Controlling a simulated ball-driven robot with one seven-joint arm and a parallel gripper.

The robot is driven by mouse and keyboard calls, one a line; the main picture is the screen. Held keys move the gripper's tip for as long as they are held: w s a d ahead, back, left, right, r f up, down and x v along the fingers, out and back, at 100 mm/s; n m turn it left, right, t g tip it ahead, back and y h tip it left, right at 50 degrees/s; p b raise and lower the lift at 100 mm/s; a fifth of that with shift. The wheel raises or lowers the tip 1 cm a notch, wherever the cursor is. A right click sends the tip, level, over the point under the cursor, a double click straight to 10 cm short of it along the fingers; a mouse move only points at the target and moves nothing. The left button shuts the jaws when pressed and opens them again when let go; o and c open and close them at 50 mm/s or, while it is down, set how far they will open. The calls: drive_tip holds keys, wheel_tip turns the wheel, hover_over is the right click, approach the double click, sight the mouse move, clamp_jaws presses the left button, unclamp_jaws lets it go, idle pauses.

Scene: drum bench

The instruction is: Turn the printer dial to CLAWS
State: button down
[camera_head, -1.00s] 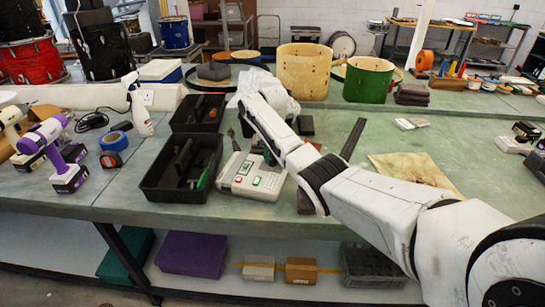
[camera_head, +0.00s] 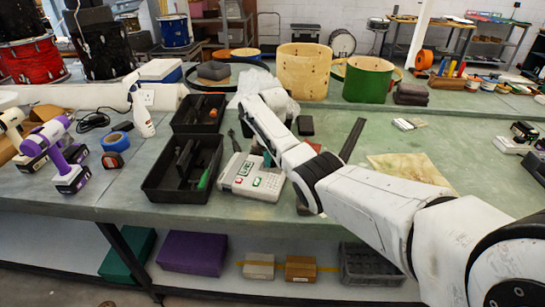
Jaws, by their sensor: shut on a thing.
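The printer (camera_head: 254,179) is a pale grey box on the green bench, right of the black caddy. Its front has a small screen (camera_head: 247,168) with a red and a green button. The screen text is too small to read. My white arm comes in from the lower right and bends over the back of the printer. My gripper (camera_head: 246,129), a dark bit under the white wrist, is mostly hidden by my arm and is shut at the printer's back. The dial is hidden there, and its setting cannot be read.
Two black caddies (camera_head: 148,188) stand close on the printer's left. The bench at right is mostly clear.

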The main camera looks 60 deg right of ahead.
sight(273, 160)
drive_tip(key=shift+n, duration=0.5)
drive_tip(key=c, duration=0.8)
unclamp_jaws()
drive_tip(key=shift+r, duration=0.1)
wheel_tip(273, 160, up, 11)
drive_tip(key=shift+f+b, duration=0.15)
drive_tip(key=shift+b, duration=0.2)
drive_tip(key=shift+f, duration=0.15)
